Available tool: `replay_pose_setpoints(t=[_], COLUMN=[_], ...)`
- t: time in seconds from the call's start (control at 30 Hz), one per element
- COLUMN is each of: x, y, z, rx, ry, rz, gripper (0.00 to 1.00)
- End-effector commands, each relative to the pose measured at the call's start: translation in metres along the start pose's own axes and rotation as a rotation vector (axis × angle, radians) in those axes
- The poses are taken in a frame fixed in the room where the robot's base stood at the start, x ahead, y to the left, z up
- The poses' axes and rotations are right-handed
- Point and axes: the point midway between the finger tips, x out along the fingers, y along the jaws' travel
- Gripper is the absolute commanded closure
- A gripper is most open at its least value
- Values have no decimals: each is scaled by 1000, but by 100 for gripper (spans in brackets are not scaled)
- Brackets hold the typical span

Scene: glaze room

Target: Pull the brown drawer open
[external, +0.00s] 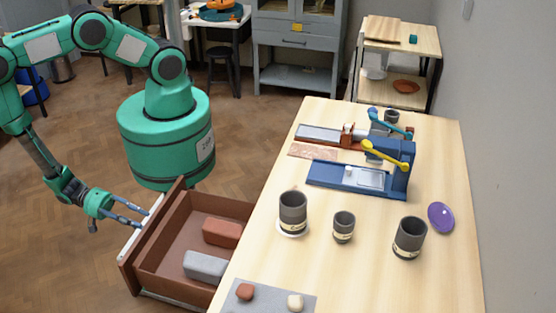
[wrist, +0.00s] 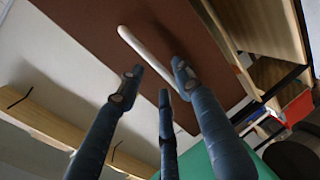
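The brown drawer (external: 176,238) stands pulled well out from the left side of the wooden table in the external view. Its brown front (wrist: 95,32) fills the upper part of the wrist view, with a pale bar handle (wrist: 146,55) across it. My gripper (external: 143,218) is at the outer side of the drawer front, beside the handle. In the wrist view my gripper (wrist: 158,82) has its fingers spread, with the handle running between the tips. I cannot tell whether any finger touches it. Nothing is seen gripped.
A red block (external: 221,232) and a grey block (external: 205,266) lie inside the drawer. The table (external: 330,275) bears several dark cups, a blue tool (external: 360,180) and a purple disc (external: 441,217). The floor left of the drawer is clear.

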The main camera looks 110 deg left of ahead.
Motion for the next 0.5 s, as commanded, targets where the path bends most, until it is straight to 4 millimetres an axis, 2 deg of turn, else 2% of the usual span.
replay_pose_setpoints(t=[0.5], x=[-76], y=[-1], z=[1], rx=[-1], ry=[-3], rz=[-2], gripper=[65])
